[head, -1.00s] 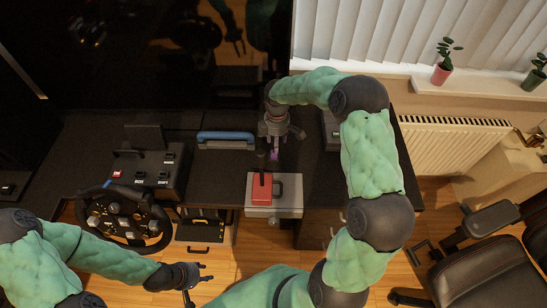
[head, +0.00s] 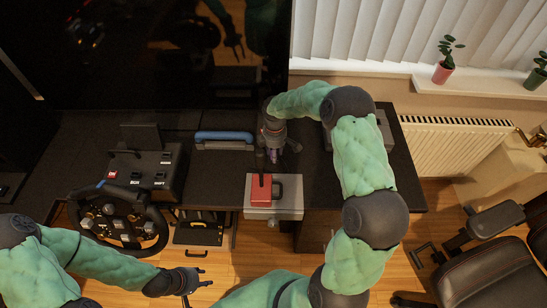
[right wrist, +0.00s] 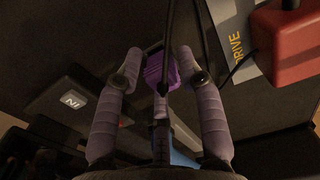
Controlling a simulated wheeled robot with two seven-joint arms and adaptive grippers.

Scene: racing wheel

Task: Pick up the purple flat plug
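The purple flat plug (right wrist: 157,70) is between the spread fingers of my right gripper (right wrist: 158,62) in the right wrist view, with a dark cable running across it. A small gap shows on the plug's left side; contact on the right is unclear. In the head view a bit of purple (head: 273,155) shows under my right gripper (head: 278,150), over the desk between the blue-handled case and the red-levered box. My left gripper (head: 198,279) is low at the front, fingers apart and empty, away from the plug.
A grey box with a red lever (head: 261,188) stands just in front of the right gripper. The blue-handled dark case (head: 225,138) is to its left. The racing wheel (head: 118,218) and button box (head: 145,172) are farther left. A chair (head: 485,270) stands at right.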

